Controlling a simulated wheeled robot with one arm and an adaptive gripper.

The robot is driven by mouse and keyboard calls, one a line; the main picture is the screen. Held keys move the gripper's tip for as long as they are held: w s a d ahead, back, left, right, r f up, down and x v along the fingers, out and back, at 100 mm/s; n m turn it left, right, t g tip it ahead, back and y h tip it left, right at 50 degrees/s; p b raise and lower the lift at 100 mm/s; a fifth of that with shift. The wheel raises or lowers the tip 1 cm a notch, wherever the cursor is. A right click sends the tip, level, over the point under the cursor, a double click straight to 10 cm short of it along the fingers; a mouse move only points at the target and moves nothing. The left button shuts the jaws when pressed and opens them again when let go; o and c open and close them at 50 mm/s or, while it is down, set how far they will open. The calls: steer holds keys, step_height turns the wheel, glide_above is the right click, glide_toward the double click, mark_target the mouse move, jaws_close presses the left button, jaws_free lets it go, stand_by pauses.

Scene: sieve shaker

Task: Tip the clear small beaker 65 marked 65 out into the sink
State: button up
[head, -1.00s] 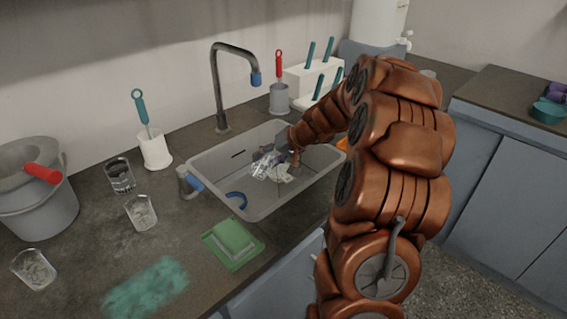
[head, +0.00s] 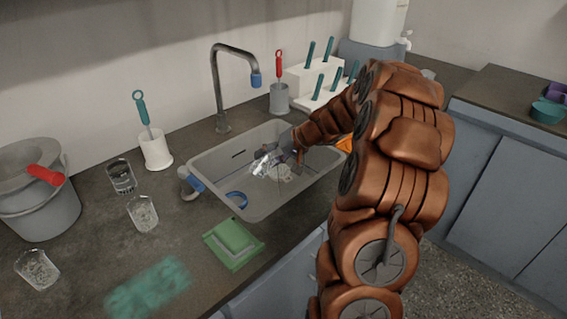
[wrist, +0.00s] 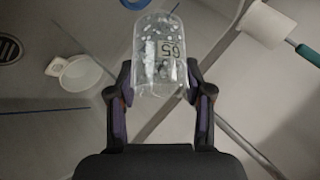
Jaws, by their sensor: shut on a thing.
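The clear small beaker 65 (wrist: 160,62) is held between the two fingers of my gripper (wrist: 158,92), with the number 65 on its wall upside down in the wrist view. Small light bits or drops show in or on it. In the head view the beaker (head: 265,162) is tilted over the sink (head: 212,187), and my gripper (head: 290,155) is inside the sink's outline, partly hidden by my arm. In the wrist view the sink floor (wrist: 60,130) lies behind the beaker. A pale patch (head: 284,172) shows on the sink floor near the beaker.
Three other clear glasses stand left of the sink: one at the back (head: 121,176), one in the middle (head: 142,213) and one in front (head: 37,268). A green sponge dish (head: 233,243) lies before the sink. A tap (head: 217,90) stands behind it. A grey bucket (head: 38,205) is far left.

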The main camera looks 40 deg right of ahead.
steer(key=shift+d, duration=0.15)
steer(key=shift+d+r+m+t+y+p, duration=0.1)
steer(key=shift+r+m+t+y+p, duration=0.2)
steer(key=shift+y+p, duration=0.65)
steer(key=shift+d+r+m+t+y+p, duration=0.15)
steer(key=shift+m+y+p, duration=0.4)
steer(key=shift+p, duration=0.7)
stand_by(0.7)
steer(key=shift+d+m+t+y+p, duration=0.25)
steer(key=shift+t+y+p, duration=0.1)
steer(key=shift+y+p, duration=0.7)
stand_by(0.4)
steer(key=shift+s+d+r+m+t+y, duration=0.15)
steer(key=shift+d+m+t+y, duration=0.15)
steer(key=shift+d+y, duration=0.25)
stand_by(0.8)
steer(key=shift+d+r+m+t+y, duration=0.15)
steer(key=shift+r+m+y, duration=0.05)
steer(key=shift+r, duration=0.2)
steer(key=shift+d+r+m+t+y, duration=0.1)
steer(key=shift+r+m+t+y, duration=0.1)
steer(key=shift+r, duration=0.2)
stand_by(0.4)
steer(key=shift+a+f+n+g+h, duration=0.7)
steer(key=shift+a+f+h, duration=0.15)
steer(key=shift+h, duration=0.25)
steer(key=shift+a, duration=0.1)
